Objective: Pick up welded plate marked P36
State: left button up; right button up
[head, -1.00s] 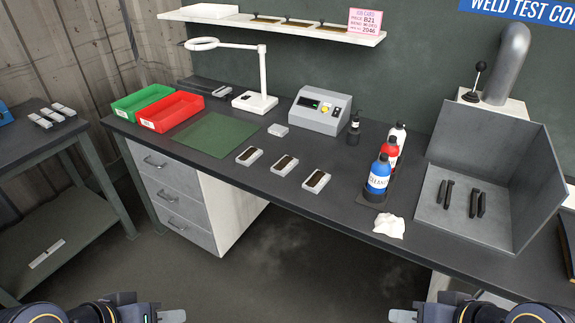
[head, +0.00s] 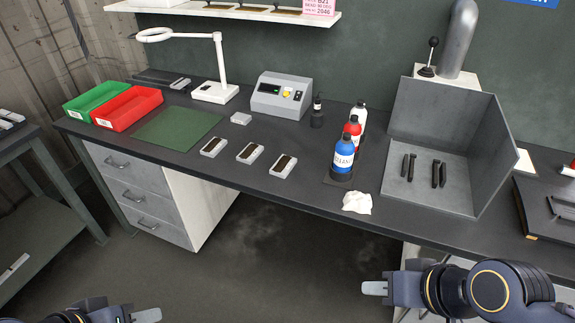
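Three small welded plates lie in a row on the dark bench: a left one (head: 214,147), a middle one (head: 250,153) and a right one (head: 283,165). Each is pale with a dark brown weld strip. Any P36 marking is too small to read. More plates lie on the wall shelf (head: 240,12), partly cut off. My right gripper (head: 375,288) is in front of the bench at lower right, away from the plates. My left gripper (head: 146,316) shows only at the bottom edge. Both are seen side-on, so their finger gaps are hidden.
Green (head: 97,101) and red (head: 127,108) trays, a green mat (head: 178,128), a lamp (head: 215,92) and a grey control box (head: 281,95) stand behind or left. Bottles, including a blue one (head: 343,158), a white cloth (head: 357,203) and a metal booth (head: 433,185) are right.

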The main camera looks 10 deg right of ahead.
aim_at(250, 152)
jog(key=i+j+u, duration=0.15)
jog(key=i+u, duration=0.2)
jog(key=i, duration=0.25)
jog(key=i+u, duration=0.3)
jog(key=i, duration=0.3)
